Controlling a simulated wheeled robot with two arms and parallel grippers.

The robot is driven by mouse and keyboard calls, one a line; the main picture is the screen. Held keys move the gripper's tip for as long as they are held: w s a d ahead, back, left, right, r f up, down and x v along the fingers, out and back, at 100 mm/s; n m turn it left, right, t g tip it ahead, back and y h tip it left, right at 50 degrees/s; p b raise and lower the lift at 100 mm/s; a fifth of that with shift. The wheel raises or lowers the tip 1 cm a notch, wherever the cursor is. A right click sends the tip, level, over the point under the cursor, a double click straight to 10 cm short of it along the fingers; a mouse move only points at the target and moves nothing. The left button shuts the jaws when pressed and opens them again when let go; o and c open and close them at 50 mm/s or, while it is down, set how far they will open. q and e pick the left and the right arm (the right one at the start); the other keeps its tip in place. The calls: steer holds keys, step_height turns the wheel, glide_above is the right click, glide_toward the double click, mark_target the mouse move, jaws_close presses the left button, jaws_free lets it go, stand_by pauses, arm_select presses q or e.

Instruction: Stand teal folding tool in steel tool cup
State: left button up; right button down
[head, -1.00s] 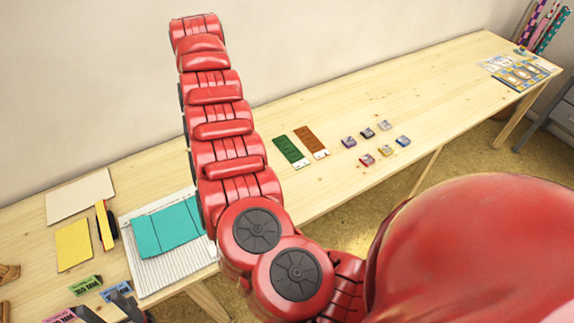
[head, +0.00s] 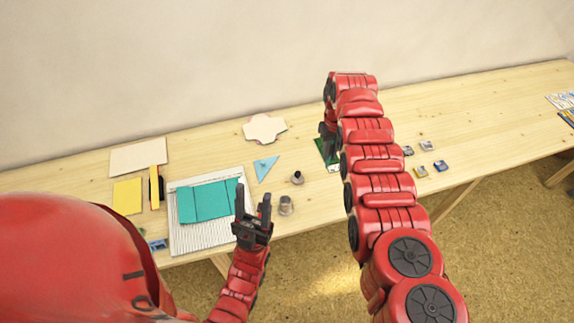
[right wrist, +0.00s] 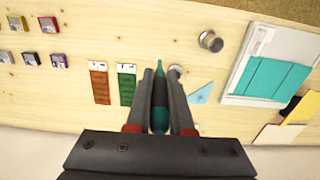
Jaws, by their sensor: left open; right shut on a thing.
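The teal folding tool (right wrist: 160,103) is slim and pointed. In the right wrist view my right gripper (right wrist: 160,76) is shut on it, with the tip pointing away past the fingers. In the head view my right gripper (head: 325,133) is near the green card, mostly behind my right arm, and the tool cannot be made out. The steel tool cup (head: 286,206) stands near the table's front edge, left of that gripper; it also shows in the right wrist view (right wrist: 211,41), apart from the tool. My left gripper (head: 253,195) is open and empty, left of the cup.
A dark round object with a knob (head: 297,178) stands just behind the cup. A light blue triangle (head: 265,168) lies nearby. Teal card (head: 205,200) lies on a white ridged board (head: 190,243). Several small inkpads (head: 428,146) sit at right. The green card (head: 327,150) is partly hidden.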

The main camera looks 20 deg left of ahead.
steer(key=s+a+f+n+p, duration=0.2)
steer(key=s+a+f+p, duration=0.1)
steer(key=s+a, duration=0.6)
steer(key=shift+a+f+n+p, duration=0.4)
steer(key=shift+a+f, duration=0.2)
steer(key=shift+a, duration=0.4)
steer(key=shift+s+d, duration=0.1)
step_height(320, 180, down, 11)
steer(key=b, duration=0.9)
steer(key=c, duration=0.7)
jaws_free()
steer(key=shift+r, duration=0.1)
